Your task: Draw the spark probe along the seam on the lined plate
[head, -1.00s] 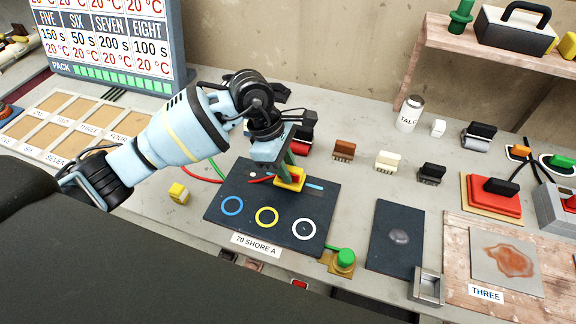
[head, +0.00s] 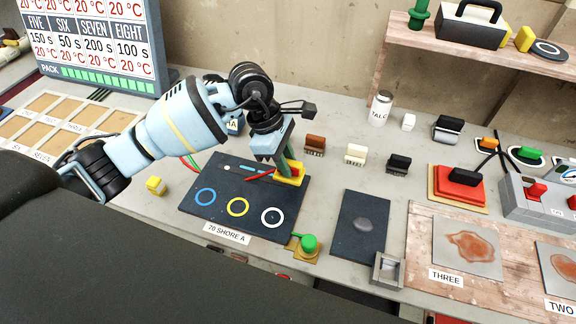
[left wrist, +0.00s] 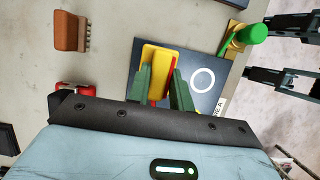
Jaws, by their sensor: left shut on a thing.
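My left gripper (head: 281,164) is shut on the spark probe (head: 290,174), a yellow block with a red part. The left wrist view also shows the probe (left wrist: 155,58) between green fingers. The probe is at the right end of the dark lined plate (head: 222,208), low at its surface; contact cannot be told. A light blue strip (head: 247,170), apparently the seam, runs along the plate's back part. Its right part is hidden by the gripper and probe. The plate bears blue, yellow and white rings and the label "70 SHORE A".
A green knob (head: 308,243) on a brass base stands by the plate's front right corner. A second dark plate (head: 360,228) lies further right. Brown (head: 314,144), cream (head: 356,153) and black (head: 399,163) combs stand behind. A yellow cube (head: 156,186) lies left of the plate.

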